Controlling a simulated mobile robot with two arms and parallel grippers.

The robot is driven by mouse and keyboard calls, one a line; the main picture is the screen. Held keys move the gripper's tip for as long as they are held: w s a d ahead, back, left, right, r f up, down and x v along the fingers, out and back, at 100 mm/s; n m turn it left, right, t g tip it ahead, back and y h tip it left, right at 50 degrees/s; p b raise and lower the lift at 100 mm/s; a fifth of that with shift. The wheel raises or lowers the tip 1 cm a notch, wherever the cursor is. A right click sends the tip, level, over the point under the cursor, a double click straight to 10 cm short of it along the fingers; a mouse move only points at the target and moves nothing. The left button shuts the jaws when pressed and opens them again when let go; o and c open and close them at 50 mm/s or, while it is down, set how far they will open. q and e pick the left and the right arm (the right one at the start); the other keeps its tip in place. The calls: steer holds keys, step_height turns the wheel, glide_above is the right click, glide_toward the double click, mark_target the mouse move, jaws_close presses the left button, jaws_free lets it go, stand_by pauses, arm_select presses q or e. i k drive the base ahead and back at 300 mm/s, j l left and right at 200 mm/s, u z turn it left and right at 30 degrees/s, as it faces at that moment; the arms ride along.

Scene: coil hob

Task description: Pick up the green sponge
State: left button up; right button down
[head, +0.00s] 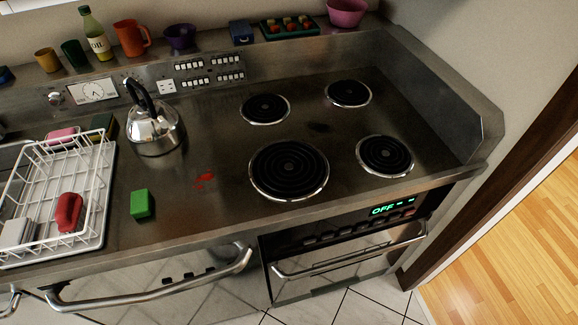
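The green sponge (140,204) is a small bright green block. It lies on the steel counter (190,225) between the white dish rack and the coil hob, close to the front edge. Nothing touches it or covers it. Neither of my grippers shows in the head view.
A white wire dish rack (100,215) stands to the left, with a red item (68,212) in it. A steel kettle (154,130) stands behind the sponge. A red stain (204,180) and several coil burners, one the front left burner (289,169), lie to the right.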

mark_target(141, 200)
steer(key=j+u, duration=0.15)
steer(key=u, duration=0.35)
steer(key=k+j+u, duration=0.1)
steer(key=u, duration=0.35)
